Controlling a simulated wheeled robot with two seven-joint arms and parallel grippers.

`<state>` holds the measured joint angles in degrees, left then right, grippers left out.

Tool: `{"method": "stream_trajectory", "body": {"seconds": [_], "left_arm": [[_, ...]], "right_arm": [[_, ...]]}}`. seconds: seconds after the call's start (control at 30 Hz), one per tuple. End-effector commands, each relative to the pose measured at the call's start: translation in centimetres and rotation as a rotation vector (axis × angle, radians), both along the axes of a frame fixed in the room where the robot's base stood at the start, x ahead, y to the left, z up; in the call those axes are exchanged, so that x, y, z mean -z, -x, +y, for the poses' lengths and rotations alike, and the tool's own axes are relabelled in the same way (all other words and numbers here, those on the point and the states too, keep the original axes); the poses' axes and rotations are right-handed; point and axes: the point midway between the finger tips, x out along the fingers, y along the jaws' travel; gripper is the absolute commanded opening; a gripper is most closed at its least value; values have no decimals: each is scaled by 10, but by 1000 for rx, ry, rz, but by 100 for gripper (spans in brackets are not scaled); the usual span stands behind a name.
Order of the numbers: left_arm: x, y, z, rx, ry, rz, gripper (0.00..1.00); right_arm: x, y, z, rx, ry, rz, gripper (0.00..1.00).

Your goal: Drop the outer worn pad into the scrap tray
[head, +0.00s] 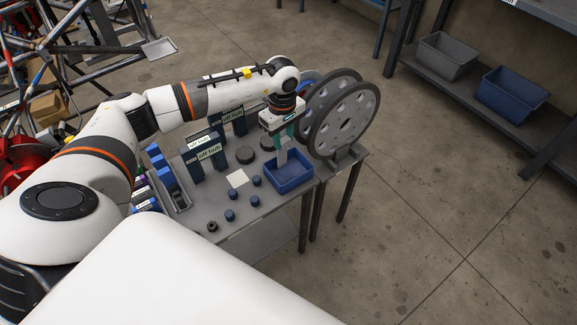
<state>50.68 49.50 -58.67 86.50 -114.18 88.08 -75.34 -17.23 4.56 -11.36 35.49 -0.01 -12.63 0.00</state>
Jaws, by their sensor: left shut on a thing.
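My left gripper (283,142) points down over the blue tray (294,187) at the right end of the grey workbench. It is shut on a small, pale grey, flat piece, apparently the worn pad (282,157). The pad hangs upright at the tray opening; I cannot tell whether its lower end touches the tray. The far part of the tray is partly hidden behind the pad. My right gripper is out of view.
Two large grey discs (345,120) stand just right of the gripper. Dark boards labelled "off hub" (211,152), dark round pieces (245,155), a pale square (237,179) and several small blue caps (255,181) occupy the bench. A shelf with bins (511,93) stands far right.

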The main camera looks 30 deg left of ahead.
Motion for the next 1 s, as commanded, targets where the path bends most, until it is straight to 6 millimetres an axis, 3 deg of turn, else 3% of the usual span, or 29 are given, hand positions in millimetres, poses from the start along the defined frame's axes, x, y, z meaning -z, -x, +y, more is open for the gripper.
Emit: {"method": "stream_trajectory", "body": {"seconds": [0.17,0.2,0.33,0.67,0.77,1.0], "left_arm": [[-1,0,0,0,0,-1,0],[-1,0,0,0,0,-1,37],[-1,0,0,0,0,0,56],[-4,0,0,0,0,-1,56],[-16,-1,0,0,-1,-2,56],[-66,-1,0,1,-1,-5,56]], "right_arm": [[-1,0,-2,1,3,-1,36],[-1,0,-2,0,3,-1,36],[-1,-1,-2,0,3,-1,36],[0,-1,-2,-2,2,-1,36],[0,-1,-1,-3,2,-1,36],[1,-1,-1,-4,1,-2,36]]}}
